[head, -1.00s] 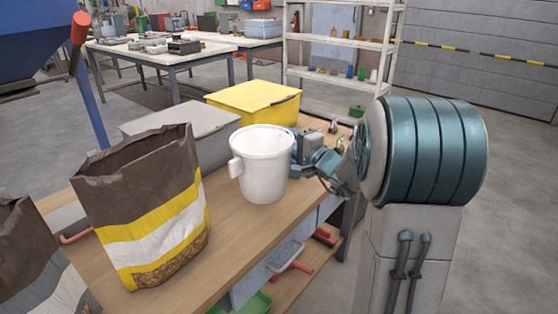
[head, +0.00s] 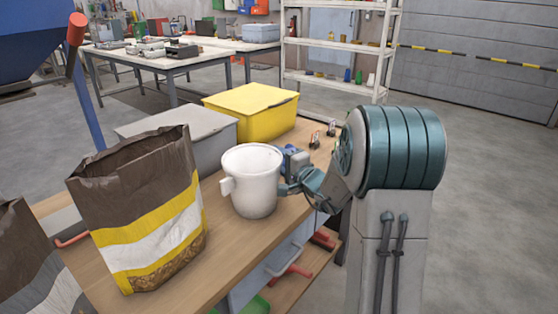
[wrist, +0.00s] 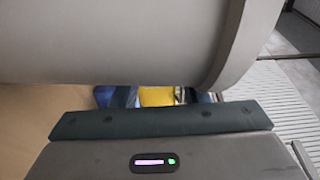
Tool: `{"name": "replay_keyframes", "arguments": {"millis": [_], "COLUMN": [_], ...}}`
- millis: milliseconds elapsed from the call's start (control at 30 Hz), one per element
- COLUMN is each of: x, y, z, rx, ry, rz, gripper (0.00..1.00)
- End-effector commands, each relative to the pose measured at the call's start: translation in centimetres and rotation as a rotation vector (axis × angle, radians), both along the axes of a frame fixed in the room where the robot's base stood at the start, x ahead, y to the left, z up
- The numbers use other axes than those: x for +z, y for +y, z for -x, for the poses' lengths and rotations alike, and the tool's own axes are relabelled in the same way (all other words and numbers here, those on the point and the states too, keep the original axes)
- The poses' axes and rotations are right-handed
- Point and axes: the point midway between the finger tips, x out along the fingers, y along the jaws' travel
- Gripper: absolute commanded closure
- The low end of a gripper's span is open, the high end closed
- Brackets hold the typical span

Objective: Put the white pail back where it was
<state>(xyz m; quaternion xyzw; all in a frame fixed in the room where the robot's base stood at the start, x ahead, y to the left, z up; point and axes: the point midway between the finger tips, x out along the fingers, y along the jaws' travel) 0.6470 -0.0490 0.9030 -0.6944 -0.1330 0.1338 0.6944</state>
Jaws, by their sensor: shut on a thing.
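The white pail (head: 251,190) is upright over the front part of the wooden bench, with a lug on its left side. My gripper (head: 283,188) is shut on the right side of the pail; the pail partly hides the fingertips. In the wrist view the pail (wrist: 110,40) fills the top as a large pale curved wall, close against the dark finger (wrist: 160,120). I cannot tell whether the pail's base touches the bench top.
An open brown, yellow and white paper bag (head: 140,215) stands left of the pail. A grey bin (head: 190,138) and a yellow bin (head: 250,110) stand behind it. Small tools (head: 322,135) lie at the bench's far right. Bare bench top (head: 215,235) shows between bag and pail.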

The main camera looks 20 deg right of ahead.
Motion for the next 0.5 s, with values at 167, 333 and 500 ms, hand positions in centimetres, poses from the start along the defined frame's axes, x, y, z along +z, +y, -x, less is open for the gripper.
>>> {"name": "replay_keyframes", "arguments": {"millis": [167,333,500], "x": [0.00,0.01,0.52], "y": [0.01,0.01,0.01], "z": [-0.01,0.00,0.00], "rx": [0.000,0.000,0.001], "ry": [0.000,0.000,0.000], "rz": [0.000,0.000,0.000], "gripper": [0.37,0.37,0.37]}}
